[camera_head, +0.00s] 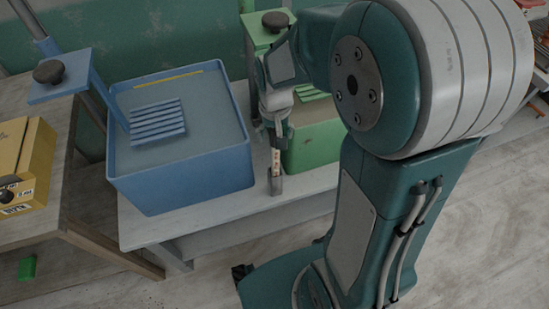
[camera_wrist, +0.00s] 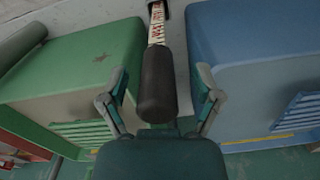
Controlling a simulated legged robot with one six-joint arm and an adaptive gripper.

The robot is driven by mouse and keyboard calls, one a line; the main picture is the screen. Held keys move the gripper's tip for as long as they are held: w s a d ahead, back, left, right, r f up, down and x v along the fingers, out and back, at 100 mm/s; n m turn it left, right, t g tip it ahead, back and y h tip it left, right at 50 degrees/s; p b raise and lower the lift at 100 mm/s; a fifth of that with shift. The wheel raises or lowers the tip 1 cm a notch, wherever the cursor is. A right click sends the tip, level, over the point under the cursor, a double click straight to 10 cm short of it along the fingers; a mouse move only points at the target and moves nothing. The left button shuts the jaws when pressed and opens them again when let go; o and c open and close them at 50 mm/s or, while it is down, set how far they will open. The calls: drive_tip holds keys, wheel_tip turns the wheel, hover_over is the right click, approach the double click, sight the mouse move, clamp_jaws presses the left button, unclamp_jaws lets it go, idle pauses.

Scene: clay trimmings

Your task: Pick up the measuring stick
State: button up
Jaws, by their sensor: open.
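My gripper (camera_wrist: 160,101) is open, one finger on each side of the dark handle. Clear gaps show between the handle and both fingers. In the head view my gripper (camera_head: 275,130) is over the gap between the bins and hides the handle end.
A blue bin (camera_head: 183,188) with a slatted shelf stands left of the stick, a green bin (camera_head: 315,147) close on its right. Both are on a pale bench (camera_head: 222,209). A wooden table (camera_head: 43,216) with a yellow box (camera_head: 37,165) is at far left.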

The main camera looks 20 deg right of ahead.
drive_tip(key=shift+d+f, duration=0.15)
drive_tip(key=shift+f, duration=0.65)
clamp_jaws()
